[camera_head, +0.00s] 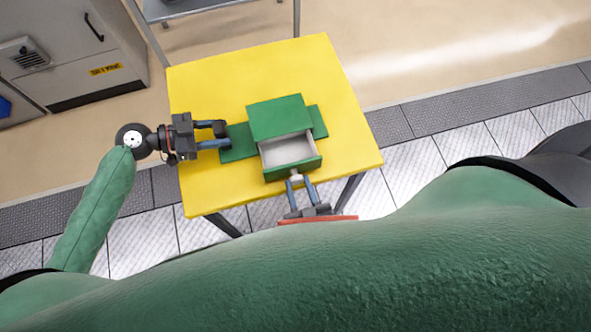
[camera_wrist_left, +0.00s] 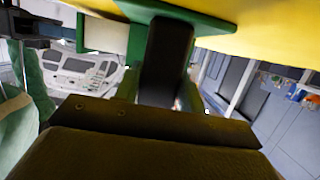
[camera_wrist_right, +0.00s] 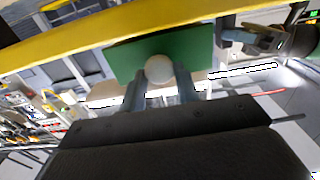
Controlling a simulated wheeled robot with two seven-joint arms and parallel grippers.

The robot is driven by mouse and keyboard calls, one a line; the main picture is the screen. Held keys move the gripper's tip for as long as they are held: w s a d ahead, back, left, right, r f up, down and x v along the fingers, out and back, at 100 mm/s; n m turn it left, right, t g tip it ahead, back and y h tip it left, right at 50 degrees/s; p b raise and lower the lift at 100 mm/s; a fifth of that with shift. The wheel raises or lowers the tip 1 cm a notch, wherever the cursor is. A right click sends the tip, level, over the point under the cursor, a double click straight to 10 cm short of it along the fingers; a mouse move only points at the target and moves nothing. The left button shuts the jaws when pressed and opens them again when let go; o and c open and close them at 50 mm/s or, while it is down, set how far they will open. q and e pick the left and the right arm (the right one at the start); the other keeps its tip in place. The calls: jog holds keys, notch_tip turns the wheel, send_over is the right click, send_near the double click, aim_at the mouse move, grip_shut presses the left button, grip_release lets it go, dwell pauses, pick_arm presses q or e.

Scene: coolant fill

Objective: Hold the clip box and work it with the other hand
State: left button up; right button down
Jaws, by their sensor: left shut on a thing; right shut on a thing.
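The green clip box (camera_head: 277,117) sits on the yellow table with its drawer (camera_head: 288,151) pulled out toward me. The drawer's pale inside looks empty. Green flanges stick out at the box's left and right sides. My left gripper (camera_head: 222,137) is shut on the left flange (camera_head: 238,143); the box also shows in the left wrist view (camera_wrist_left: 192,14). My right gripper (camera_head: 300,183) is shut on the white round knob (camera_wrist_right: 159,69) on the drawer's green front (camera_wrist_right: 128,61). The fingertips partly hide the knob in the head view.
The yellow table (camera_head: 340,130) is clear around the box. A grey cabinet (camera_head: 75,50) stands at the back left, and a metal-framed table (camera_head: 190,8) stands behind. My right gripper reaches over the table's front edge.

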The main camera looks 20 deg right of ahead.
jog(key=c, duration=1)
grip_release()
jog(key=shift+c, duration=0.2)
jog(key=s, duration=0.7)
jog(key=shift+s, duration=0.3)
pick_arm(q)
jog(key=o, duration=1)
jog(key=shift+c, duration=0.2)
